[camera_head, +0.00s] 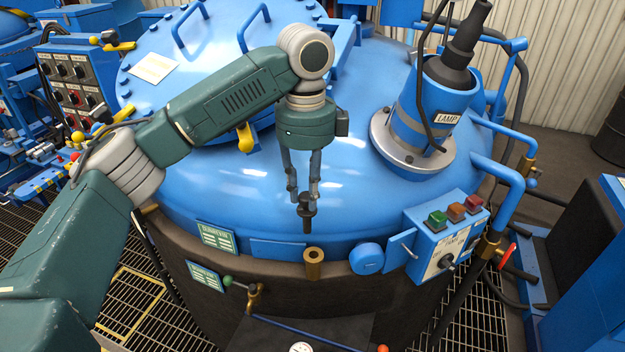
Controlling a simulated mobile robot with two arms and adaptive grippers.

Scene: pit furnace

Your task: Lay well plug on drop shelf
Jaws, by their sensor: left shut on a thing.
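My left gripper (305,196) points down in the middle of the view, shut on the small dark well plug (307,212). The plug hangs upright in front of the blue vessel's rim, and its lower end appears apart from what is below. A short brass well (313,263) with an open dark hole stands on the rim, just below the plug in the picture. A dark flat surface (270,335) at the bottom edge looks like the drop shelf; it is partly cut off. My right gripper is not in view.
The blue domed lid (240,185) fills the middle. The lamp housing (430,110) rises at right. A control box (445,235) with coloured buttons and a blue round cap (367,258) sit right of the well. A green-knobbed lever (245,288) stands out above the dark surface.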

